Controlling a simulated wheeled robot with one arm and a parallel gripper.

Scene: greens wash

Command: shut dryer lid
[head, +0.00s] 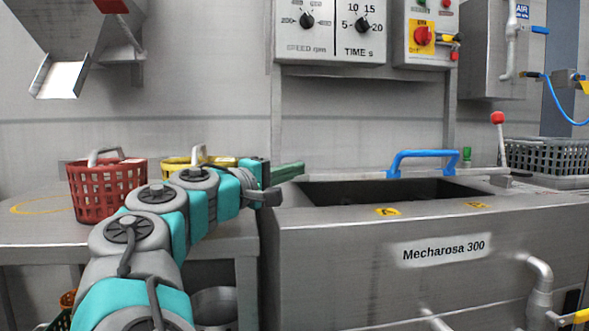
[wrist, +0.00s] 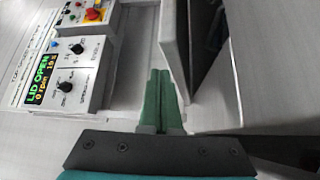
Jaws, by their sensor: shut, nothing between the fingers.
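The dryer (head: 416,250), a steel machine labelled Mecharosa 300, stands at right in the head view with its dark top opening (head: 395,191) uncovered. A blue handle (head: 425,158) stands at the back of this opening. The lid's full outline is hard to make out. In the wrist view the control display (wrist: 38,82) reads LID OPEN. My gripper (head: 290,170) is at the dryer's left back corner, left of the blue handle and apart from it. Its green fingers are together and empty in the wrist view (wrist: 160,75), beside a grey steel edge (wrist: 178,50) and a dark gap.
A red basket (head: 107,190) and a yellow basket (head: 180,163) stand on the left table, close to my arm. The control box (head: 330,30) hangs above the dryer. A red-knobbed lever (head: 498,119) and a grey crate (head: 545,157) are at right.

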